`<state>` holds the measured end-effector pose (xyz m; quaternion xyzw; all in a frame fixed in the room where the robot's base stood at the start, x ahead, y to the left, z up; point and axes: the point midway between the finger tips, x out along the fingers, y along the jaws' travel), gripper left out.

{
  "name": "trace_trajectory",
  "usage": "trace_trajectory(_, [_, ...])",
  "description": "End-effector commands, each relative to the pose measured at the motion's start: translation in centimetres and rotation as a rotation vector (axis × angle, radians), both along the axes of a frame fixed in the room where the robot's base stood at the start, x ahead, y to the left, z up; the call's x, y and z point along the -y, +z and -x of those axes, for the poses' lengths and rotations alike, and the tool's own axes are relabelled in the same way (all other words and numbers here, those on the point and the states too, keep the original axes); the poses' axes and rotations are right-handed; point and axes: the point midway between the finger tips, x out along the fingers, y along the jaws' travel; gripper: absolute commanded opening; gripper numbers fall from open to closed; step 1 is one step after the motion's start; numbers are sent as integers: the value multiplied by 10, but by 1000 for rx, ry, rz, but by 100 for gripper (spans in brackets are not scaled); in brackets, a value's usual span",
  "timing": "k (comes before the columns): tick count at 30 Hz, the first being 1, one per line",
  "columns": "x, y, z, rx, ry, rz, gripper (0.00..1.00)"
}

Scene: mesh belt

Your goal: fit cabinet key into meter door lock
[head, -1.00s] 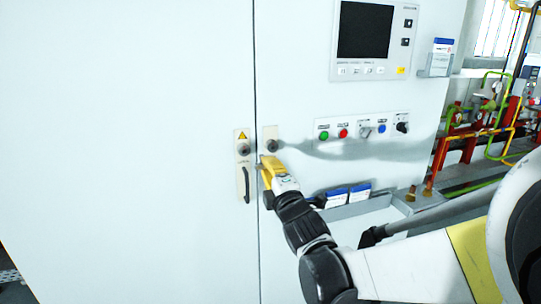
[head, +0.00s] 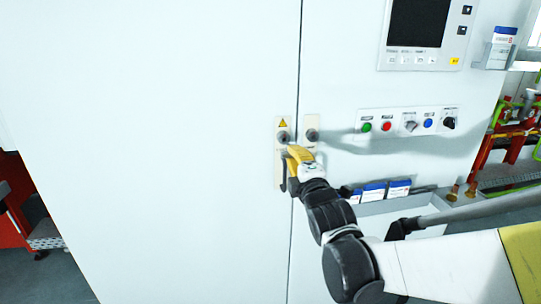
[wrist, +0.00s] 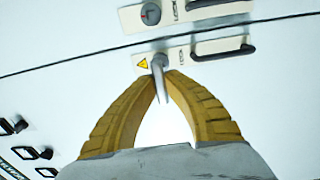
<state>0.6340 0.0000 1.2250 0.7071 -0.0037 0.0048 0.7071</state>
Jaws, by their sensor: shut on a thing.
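The white cabinet has two plates beside its door seam. The left plate (head: 280,158) carries a warning triangle, a round meter door lock (head: 283,137) and a dark handle. In the wrist view this plate (wrist: 205,61) shows past the fingertips. My gripper (head: 292,150), with yellow fingers, is just below and right of that lock, partly covering the plate. In the wrist view my gripper (wrist: 163,82) is shut on a slim grey cabinet key (wrist: 161,85). The key's far end overlaps the lock beside the triangle. I cannot tell whether it is inside.
A second plate with a lock (head: 312,135) is right of the seam. A button strip (head: 408,123), a screen (head: 418,22) and blue-and-white boxes (head: 374,192) in a tray are further right. The left door surface is clear.

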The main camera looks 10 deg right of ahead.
Motion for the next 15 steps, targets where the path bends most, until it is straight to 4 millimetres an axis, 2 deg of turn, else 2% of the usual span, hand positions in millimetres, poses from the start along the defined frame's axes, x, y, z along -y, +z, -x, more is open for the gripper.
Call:
trace_trajectory(6, [0, 0, -18, 0, 0, 0, 0])
trace_trajectory(15, [0, 0, -25, 0, 0, 0, 0])
